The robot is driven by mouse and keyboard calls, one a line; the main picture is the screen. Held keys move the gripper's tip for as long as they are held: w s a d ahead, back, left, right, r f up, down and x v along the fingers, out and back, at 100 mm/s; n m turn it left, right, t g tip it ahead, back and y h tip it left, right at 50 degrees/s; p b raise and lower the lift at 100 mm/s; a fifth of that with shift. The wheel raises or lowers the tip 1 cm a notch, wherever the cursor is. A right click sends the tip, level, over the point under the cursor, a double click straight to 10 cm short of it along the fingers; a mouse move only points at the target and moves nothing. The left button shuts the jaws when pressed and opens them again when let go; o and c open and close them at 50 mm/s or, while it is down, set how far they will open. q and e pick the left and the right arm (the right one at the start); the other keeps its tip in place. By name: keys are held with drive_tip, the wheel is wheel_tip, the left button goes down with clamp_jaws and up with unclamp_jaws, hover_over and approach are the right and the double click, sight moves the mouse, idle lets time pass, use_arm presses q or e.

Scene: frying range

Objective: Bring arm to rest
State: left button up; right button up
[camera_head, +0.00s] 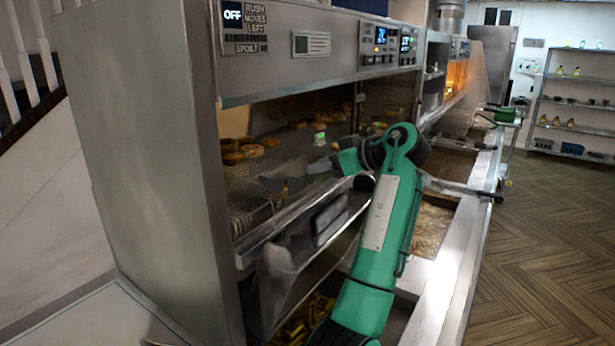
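My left arm, green with dark joints, rises from the bottom middle and bends at a dark elbow in front of the metal range. Its forearm end points left into the open heated shelf. My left gripper (288,185) is small and dark against the wire rack (250,190), and its fingers are too unclear to tell open from shut. I cannot tell whether it touches the rack. My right gripper is not in view.
Browned round food pieces (240,150) lie on the rack. A metal chute (300,265) hangs below it, close to my arm. Frying vats (430,225) run along the counter. The wooden floor (550,240) at right is clear. Shelving (575,105) stands at the back right.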

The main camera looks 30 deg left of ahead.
use_arm(q)
drive_tip(key=shift+d+r, duration=0.15)
drive_tip(key=shift+d, duration=0.2)
